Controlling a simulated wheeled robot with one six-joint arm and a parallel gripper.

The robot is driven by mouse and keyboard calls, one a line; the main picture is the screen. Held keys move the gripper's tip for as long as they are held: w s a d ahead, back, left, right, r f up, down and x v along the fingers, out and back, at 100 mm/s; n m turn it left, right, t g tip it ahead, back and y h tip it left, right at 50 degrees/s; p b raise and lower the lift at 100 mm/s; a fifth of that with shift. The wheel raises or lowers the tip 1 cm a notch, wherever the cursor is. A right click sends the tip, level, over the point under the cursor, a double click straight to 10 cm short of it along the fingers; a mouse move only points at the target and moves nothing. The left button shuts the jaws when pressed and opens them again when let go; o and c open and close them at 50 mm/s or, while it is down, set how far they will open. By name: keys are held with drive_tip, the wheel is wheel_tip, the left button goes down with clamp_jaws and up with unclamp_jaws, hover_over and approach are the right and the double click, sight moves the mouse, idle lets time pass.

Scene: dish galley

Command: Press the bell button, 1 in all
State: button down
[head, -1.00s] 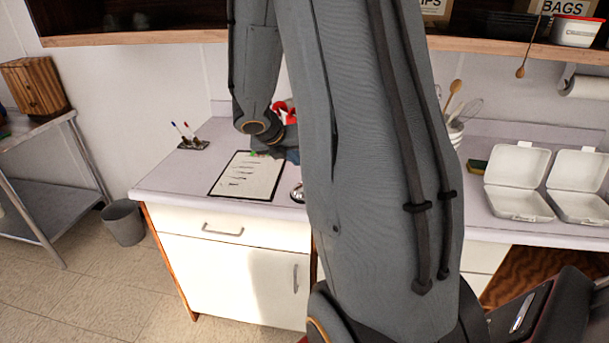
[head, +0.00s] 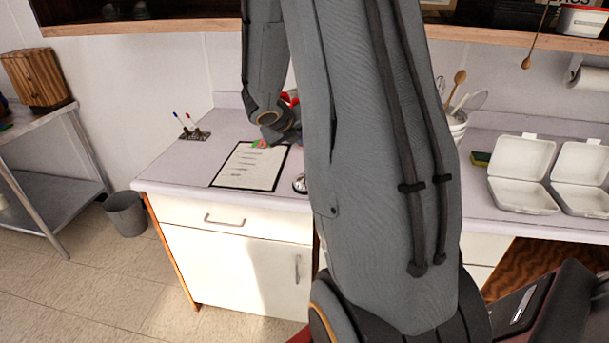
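The bell shows as a small silver dome (head: 299,184) on the counter, just right of the clipboard (head: 247,184). My large grey arm link covers its right part, and I cannot make out its button. My wrist links come down behind that link, above the far right corner of the clipboard. My gripper's fingers are hidden behind my arm, so I cannot tell how far they are from the bell.
A pen holder (head: 194,135) stands left of the clipboard on the counter (head: 172,172). A small green and red item (head: 260,144) shows at the clipboard's top edge. White open food boxes (head: 521,166) and a utensil crock (head: 457,125) stand to the right. A shelf (head: 150,27) overhangs the back.

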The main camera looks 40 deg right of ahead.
drive_tip(key=shift+f+b, duration=3.25)
drive_tip(key=shift+f, duration=0.35)
drive_tip(key=shift+f, duration=0.1)
drive_tip(key=shift+f, duration=0.35)
drive_tip(key=shift+f+b, duration=0.5)
drive_tip(key=shift+b, duration=0.2)
drive_tip(key=shift+r, duration=0.15)
drive_tip(key=shift+r+p, duration=0.8)
drive_tip(key=shift+p, duration=0.25)
wheel_tip(320, 180, up, 5)
drive_tip(key=p, duration=0.5)
